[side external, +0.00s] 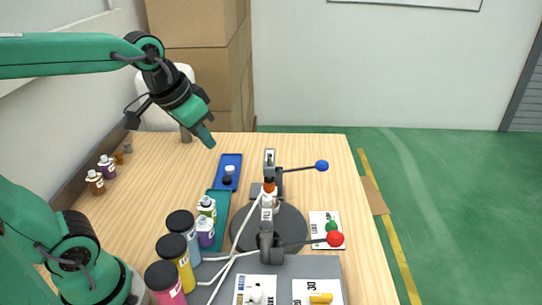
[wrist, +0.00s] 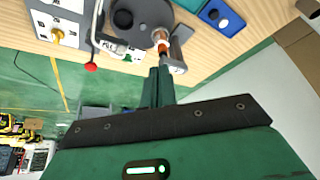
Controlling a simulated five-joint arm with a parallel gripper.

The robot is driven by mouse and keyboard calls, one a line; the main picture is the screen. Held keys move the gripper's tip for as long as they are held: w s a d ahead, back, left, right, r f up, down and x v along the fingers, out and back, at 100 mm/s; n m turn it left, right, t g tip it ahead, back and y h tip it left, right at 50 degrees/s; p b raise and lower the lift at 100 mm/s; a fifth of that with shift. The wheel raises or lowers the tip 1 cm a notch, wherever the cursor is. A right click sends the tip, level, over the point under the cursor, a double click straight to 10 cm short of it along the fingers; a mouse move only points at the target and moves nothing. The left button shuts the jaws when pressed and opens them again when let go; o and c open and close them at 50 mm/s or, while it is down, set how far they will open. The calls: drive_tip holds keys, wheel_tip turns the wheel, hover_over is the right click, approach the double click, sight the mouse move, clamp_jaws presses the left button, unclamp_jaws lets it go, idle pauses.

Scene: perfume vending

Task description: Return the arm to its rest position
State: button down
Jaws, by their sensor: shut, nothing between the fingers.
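My arm is green with black joints and reaches in from the left in the side external view. My gripper (side external: 207,138) hangs above the far left part of the wooden table (side external: 320,150), pointing down to the right. It is shut and empty, clear of the objects on the table. In the wrist view the closed green fingers (wrist: 158,82) show in the middle, with the perfume station beyond them.
A grey round turntable (side external: 290,225) with a bottle and levers stands mid-table. Coloured bottles (side external: 180,255) stand at front left, near a green tray (side external: 222,200). A blue tray (side external: 231,160) lies behind. Small bottles (side external: 95,182) line the left edge. The table's far right is clear.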

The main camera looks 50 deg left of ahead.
drive_tip(key=s+f, duration=0.3)
drive_tip(key=s, duration=0.3)
drive_tip(key=shift+s+a+f+n+t, duration=0.15)
drive_tip(key=shift+s+a+n+t, duration=0.1)
drive_tip(key=shift+a+n+t, duration=0.05)
idle(1.2)
